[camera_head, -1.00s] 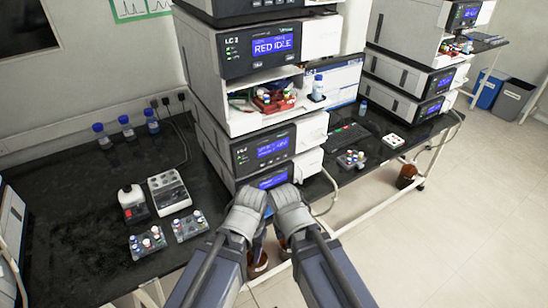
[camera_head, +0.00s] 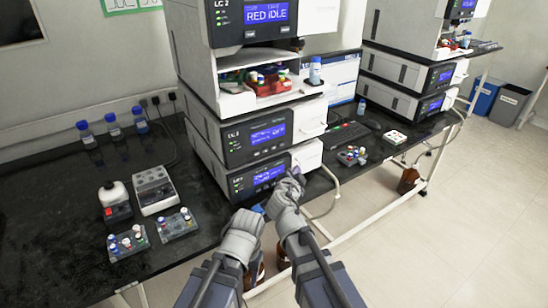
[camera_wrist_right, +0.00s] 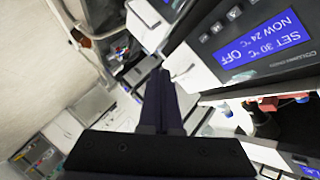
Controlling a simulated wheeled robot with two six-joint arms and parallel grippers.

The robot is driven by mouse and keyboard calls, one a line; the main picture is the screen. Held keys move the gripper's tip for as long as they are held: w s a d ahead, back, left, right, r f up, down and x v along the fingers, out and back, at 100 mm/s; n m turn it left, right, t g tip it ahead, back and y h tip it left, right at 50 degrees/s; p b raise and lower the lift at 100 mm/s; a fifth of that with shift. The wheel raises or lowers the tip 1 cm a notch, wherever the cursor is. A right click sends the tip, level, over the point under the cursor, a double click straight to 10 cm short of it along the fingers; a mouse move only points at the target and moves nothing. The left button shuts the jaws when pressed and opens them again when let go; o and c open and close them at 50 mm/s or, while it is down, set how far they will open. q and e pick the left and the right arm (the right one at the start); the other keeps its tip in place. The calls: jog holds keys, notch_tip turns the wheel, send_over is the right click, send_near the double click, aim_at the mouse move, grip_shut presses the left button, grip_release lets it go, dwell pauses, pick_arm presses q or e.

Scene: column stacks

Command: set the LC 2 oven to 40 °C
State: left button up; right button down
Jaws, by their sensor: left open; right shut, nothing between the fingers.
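The LC 2 stack stands in the middle of the head view, its top unit (camera_head: 263,12) reading RED IDLE. In the right wrist view the column oven display (camera_wrist_right: 262,50) reads SET 30 °C, NOW 24 °C, OFF, with small arrow buttons (camera_wrist_right: 234,13) beside it. In the head view, the lower units have an upper display (camera_head: 268,134) and a lower display (camera_head: 268,174), too small to read surely. My right gripper (camera_head: 297,173) is shut and empty, near the lowest unit's right side; its fingers (camera_wrist_right: 180,75) show beside the oven panel, apart from the buttons. My left gripper (camera_head: 259,210) is open, lower left of it.
An open bay with colour-capped bottles (camera_head: 265,85) is in the stack. A vial rack (camera_head: 352,155) and keyboard (camera_head: 345,134) lie right of it. Vial racks (camera_head: 177,224) and blue-capped bottles (camera_head: 113,125) are on the black bench to the left. Another stack (camera_head: 412,75) stands at right.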

jog(key=shift+w+a+r+m+t+b, duration=0.15)
jog(key=shift+w+a+m+t+b, duration=0.15)
jog(key=shift+w+a+t, duration=0.2)
jog(key=shift+w, duration=0.15)
send_near(278, 148)
jog(key=shift+w+d+f, duration=0.2)
jog(key=shift+w+d, duration=0.35)
jog(key=shift+w, duration=0.3)
jog(key=shift+w+d+f, duration=0.2)
jog(key=shift+w+d, duration=0.3)
jog(key=shift+w, duration=0.35)
dwell(1.0)
jog(key=shift+w+a, duration=0.2)
jog(key=shift+w, duration=0.15)
jog(key=shift+w+a, duration=0.15)
jog(key=shift+w, duration=0.15)
dwell(1.1)
jog(key=shift+s+d, duration=0.35)
jog(key=shift+s, duration=0.3)
jog(key=shift+w, duration=0.1)
jog(key=shift+w+a, duration=0.2)
jog(key=shift+w, duration=0.05)
